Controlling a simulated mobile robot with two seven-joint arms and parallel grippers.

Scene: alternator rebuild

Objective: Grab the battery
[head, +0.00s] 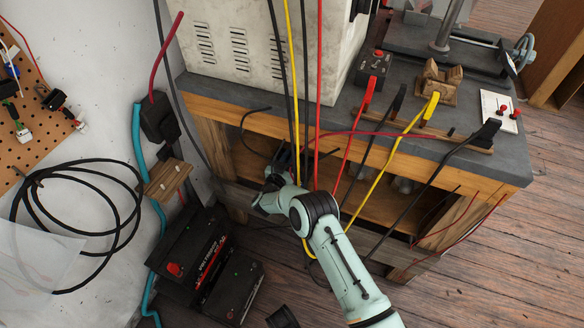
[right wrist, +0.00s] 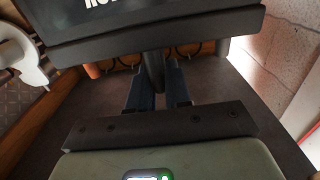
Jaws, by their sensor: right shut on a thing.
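A dark block with white lettering, which looks like the battery (right wrist: 150,22), fills the top of the right wrist view, its text cut off by the frame edge. My right gripper (right wrist: 160,80) is shut on a narrow dark part below this block, between its two blue-grey fingers. In the head view my right gripper (head: 282,165) is at the front of the bench, beneath the hanging cables; its fingers and what they hold are mostly hidden there. Two more black batteries stand on the floor at lower left, one with a red cap (head: 190,245) and one beside it (head: 235,290). My left gripper is not in view.
The grey-topped wooden bench (head: 450,160) carries a white vented cabinet (head: 235,40) and several coloured test leads. Red, yellow and black cables hang close around my right gripper. A coil of black cable (head: 75,210) is on the left wall. Wood floor is clear at lower right.

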